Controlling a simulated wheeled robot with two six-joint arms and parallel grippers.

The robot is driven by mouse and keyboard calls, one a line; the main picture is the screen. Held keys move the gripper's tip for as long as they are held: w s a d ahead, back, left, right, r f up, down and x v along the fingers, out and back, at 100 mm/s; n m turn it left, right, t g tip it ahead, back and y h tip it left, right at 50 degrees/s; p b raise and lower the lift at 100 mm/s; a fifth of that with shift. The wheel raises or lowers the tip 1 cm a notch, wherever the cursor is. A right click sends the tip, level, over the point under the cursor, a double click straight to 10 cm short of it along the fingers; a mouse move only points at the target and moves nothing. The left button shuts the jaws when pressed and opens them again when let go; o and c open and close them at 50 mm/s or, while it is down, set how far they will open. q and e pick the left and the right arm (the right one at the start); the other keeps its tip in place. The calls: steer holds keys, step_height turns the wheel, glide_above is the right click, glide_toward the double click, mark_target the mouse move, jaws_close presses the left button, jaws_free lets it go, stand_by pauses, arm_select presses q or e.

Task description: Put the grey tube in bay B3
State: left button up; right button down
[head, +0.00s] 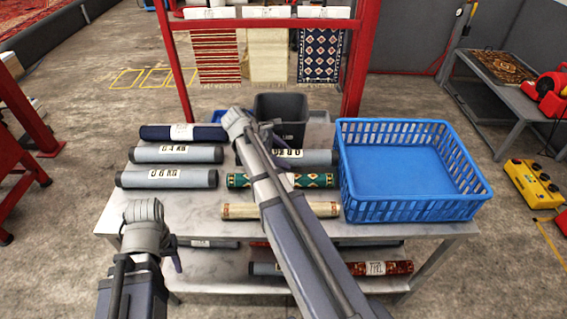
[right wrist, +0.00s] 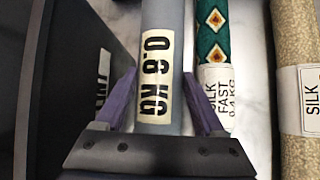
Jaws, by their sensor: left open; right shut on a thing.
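A grey tube with a 0.8 KG label (head: 318,158) lies crosswise on the table, partly hidden by my right arm. In the right wrist view this tube (right wrist: 162,30) runs between the purple fingers of my right gripper (right wrist: 164,98), which is shut on it. I cannot tell whether it is clear of the table. Two more grey tubes, marked 0.4 KG (head: 150,154) and 0.6 KG (head: 140,179), lie at the left. My left gripper (head: 150,245) is open and empty at the table's front left. I see no readable B3 mark.
A patterned green tube (head: 320,181) and a cream tube (head: 325,209) lie in front of the held tube. A dark bin (head: 282,104) stands behind it. A blue basket (head: 412,212) fills the right side. A navy tube (head: 160,132) lies back left. More tubes sit on the lower shelf.

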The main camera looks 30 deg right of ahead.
steer(key=shift+f+b, duration=0.8)
steer(key=shift+f, duration=0.3)
steer(key=shift+f, duration=0.15)
steer(key=shift+c, duration=1.4)
jaws_free()
steer(key=shift+a+r+p, duration=0.15)
steer(key=shift+r+p, duration=0.15)
steer(key=shift+r, duration=0.1)
steer(key=p+v, duration=0.8)
steer(key=v, duration=0.2)
steer(key=shift+w+a+r, duration=0.15)
steer(key=shift+r, duration=0.15)
steer(key=shift+a+r+p, duration=0.25)
steer(key=shift+a+p, duration=0.1)
steer(key=shift+p, duration=0.05)
